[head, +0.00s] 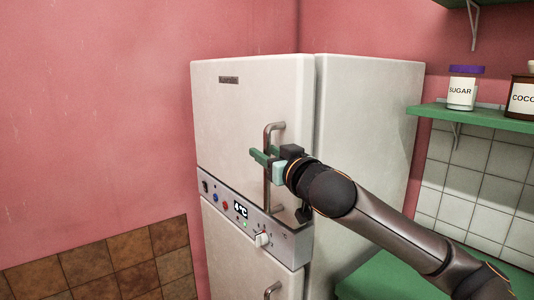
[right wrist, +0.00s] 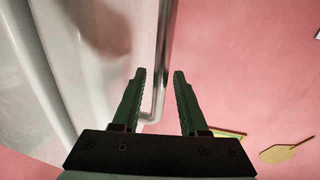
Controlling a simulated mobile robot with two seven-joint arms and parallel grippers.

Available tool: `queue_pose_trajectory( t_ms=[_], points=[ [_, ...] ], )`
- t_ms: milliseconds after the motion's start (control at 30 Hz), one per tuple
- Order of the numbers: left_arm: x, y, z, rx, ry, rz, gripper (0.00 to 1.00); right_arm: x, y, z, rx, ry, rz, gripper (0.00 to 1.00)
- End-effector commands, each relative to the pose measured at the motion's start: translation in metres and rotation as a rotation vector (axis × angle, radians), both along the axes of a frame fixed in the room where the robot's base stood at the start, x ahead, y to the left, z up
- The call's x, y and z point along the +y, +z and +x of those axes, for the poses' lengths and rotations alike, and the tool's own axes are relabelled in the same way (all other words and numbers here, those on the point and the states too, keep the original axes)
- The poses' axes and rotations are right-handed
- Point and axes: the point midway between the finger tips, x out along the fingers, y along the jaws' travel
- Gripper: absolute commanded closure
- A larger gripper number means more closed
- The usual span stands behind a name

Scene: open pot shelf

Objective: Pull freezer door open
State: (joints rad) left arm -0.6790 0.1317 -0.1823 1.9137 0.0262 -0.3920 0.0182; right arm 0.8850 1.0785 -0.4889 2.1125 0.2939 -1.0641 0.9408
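The freezer door (head: 245,115) is the white upper door of the fridge in the head view, and it looks closed. Its vertical metal handle (head: 267,190) runs along the right side of the door. My right gripper (head: 258,156) is at the handle, with its green fingers reaching across it. In the right wrist view the handle bar (right wrist: 163,50) lies between the two fingers (right wrist: 159,75) of my right gripper, with gaps beside them, so the gripper is open. My left gripper is in neither view.
A control panel (head: 219,198) with a display and knob sits below the freezer door. The lower door (head: 235,255) has its own handle (head: 272,289). A green shelf (head: 485,117) at right holds a sugar jar (head: 461,92) and a cocoa jar (head: 522,97). A green surface (head: 375,283) lies under my right arm.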

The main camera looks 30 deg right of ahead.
Motion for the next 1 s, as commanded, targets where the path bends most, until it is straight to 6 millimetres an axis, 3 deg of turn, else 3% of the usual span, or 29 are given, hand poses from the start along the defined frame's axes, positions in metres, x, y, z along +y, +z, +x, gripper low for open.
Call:
queue_pose_trajectory(
  t_ms=[33, 367, 1000],
  points=[
    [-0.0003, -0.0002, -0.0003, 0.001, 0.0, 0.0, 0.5, -0.0001, 0.0, -0.0001, 0.0, 0.0, 0.0, 0.64],
    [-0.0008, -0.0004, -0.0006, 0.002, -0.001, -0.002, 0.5, -0.0002, 0.0, -0.0003, 0.0, 0.0, 0.0, 1.0],
    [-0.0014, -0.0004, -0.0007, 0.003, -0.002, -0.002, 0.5, -0.0002, -0.0002, -0.0003, 0.001, -0.001, 0.0, 1.0]
  ],
)
